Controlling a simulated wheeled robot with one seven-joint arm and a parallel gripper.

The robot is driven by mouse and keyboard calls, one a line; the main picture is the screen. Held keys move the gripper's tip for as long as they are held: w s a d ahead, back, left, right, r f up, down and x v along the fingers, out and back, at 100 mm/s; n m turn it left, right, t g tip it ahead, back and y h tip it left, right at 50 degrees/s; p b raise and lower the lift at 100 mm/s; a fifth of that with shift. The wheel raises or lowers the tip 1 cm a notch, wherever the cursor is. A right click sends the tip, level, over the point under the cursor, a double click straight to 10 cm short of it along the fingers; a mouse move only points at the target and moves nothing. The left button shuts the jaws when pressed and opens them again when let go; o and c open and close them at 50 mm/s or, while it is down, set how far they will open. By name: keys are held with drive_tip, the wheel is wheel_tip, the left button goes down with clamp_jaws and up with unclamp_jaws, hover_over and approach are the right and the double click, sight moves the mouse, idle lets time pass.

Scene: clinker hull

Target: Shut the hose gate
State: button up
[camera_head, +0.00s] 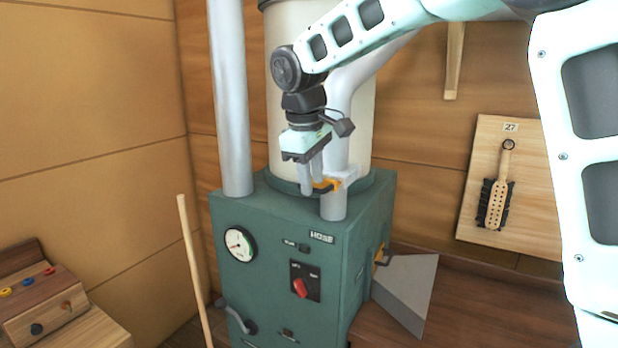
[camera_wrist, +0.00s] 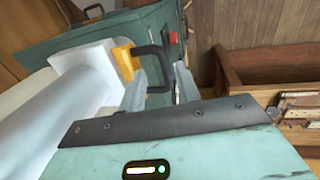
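The hose gate is a pale block (camera_head: 348,174) on the grey-white hose pipe (camera_head: 334,205), just above the green machine labelled HOSE. A yellow slide plate with a dark loop handle (camera_wrist: 152,52) sticks out from the block. In the wrist view the pale block (camera_wrist: 85,68) and the yellow plate (camera_wrist: 124,60) show at left of the handle. My gripper (camera_head: 311,185) points down at the handle. In the wrist view its grey fingers (camera_wrist: 162,88) stand apart on either side of the handle. The fingers partly hide the handle, and I cannot tell whether they touch it.
The green machine (camera_head: 270,265) carries a dial (camera_head: 240,244) and a red switch (camera_head: 300,288). A tall grey pipe (camera_head: 231,100) rises at left. A wooden pole (camera_head: 195,270) leans in front. A board with a brush (camera_head: 495,200) hangs at right. A wooden box (camera_head: 45,310) stands lower left.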

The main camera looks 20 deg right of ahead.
drive_tip(key=shift+a, duration=0.1)
drive_tip(key=shift+r, duration=0.25)
drive_tip(key=b+v, duration=0.1)
drive_tip(key=v, duration=1.6)
drive_tip(key=shift+b, duration=0.35)
drive_tip(key=shift+f, duration=0.1)
drive_tip(key=s+a+f+y+b, duration=0.1)
drive_tip(key=s+a+f, duration=0.4)
drive_tip(key=f, duration=0.4)
drive_tip(key=s+a+f+n+g+y+b, duration=0.1)
drive_tip(key=s+a+f, duration=0.2)
drive_tip(key=s+f, duration=0.5)
drive_tip(key=s+a+f+b, duration=0.2)
drive_tip(key=s+a+f, duration=0.25)
drive_tip(key=f, duration=0.55)
drive_tip(key=s+d+f, duration=0.3)
drive_tip(key=s+f, duration=0.6)
drive_tip(key=s, duration=0.2)
drive_tip(key=shift+d+f+y+b, duration=0.2)
drive_tip(key=shift+f+y+b, duration=0.1)
drive_tip(key=shift+f+b, duration=0.05)
